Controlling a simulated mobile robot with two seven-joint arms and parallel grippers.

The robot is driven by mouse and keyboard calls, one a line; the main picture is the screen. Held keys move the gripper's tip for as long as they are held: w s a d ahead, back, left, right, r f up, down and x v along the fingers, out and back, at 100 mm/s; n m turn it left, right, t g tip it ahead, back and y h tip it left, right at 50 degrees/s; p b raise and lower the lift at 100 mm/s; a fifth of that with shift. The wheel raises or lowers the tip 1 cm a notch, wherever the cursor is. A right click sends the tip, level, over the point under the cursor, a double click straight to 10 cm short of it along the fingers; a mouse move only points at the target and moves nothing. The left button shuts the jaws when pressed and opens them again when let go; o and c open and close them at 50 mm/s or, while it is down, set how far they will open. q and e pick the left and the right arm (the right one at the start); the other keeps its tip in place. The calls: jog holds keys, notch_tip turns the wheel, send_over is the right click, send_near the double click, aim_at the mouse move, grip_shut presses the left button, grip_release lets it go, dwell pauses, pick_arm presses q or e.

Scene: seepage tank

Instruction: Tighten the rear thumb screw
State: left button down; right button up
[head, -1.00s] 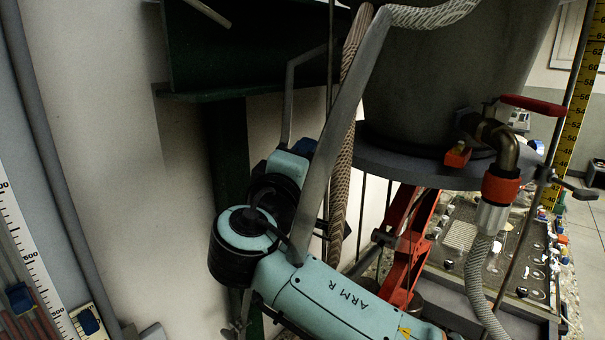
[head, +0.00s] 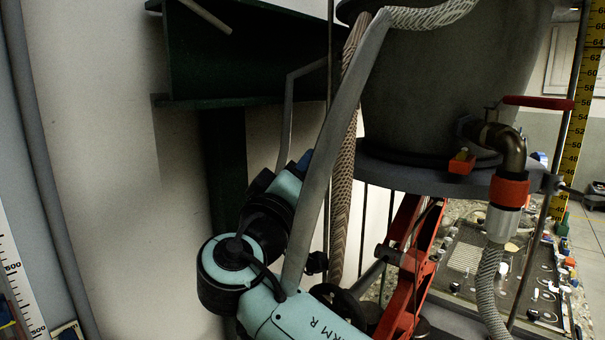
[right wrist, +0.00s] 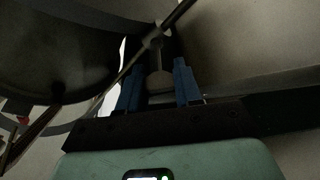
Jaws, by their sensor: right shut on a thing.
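My right gripper (head: 305,158) is partly hidden behind a grey bar and my own wrist in the head view; only a bit of blue finger shows. In the right wrist view its two blue fingers (right wrist: 158,88) stand either side of a small grey, rounded thumb-screw head (right wrist: 158,80), and it is shut on it. The screw sits below a clamp block (right wrist: 155,42) on a thin slanting rod. The picture is dark, and how far the screw is turned cannot be told. The screw is hidden in the head view. My left gripper is not in view.
A large grey tank (head: 430,95) stands on a round shelf (head: 425,177) to the right, with a red-handled valve (head: 538,102) and a hose (head: 487,285). A grey bar (head: 330,150) and a braided hose (head: 342,200) cross close by my arm. A green beam (head: 245,50) is behind.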

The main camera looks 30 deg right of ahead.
jog(key=o, duration=1)
jog(key=shift+o, duration=0.2)
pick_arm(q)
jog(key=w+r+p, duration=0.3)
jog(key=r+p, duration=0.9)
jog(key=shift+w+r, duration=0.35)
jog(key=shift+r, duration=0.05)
pick_arm(e)
notch_tip(320, 180, up, 20)
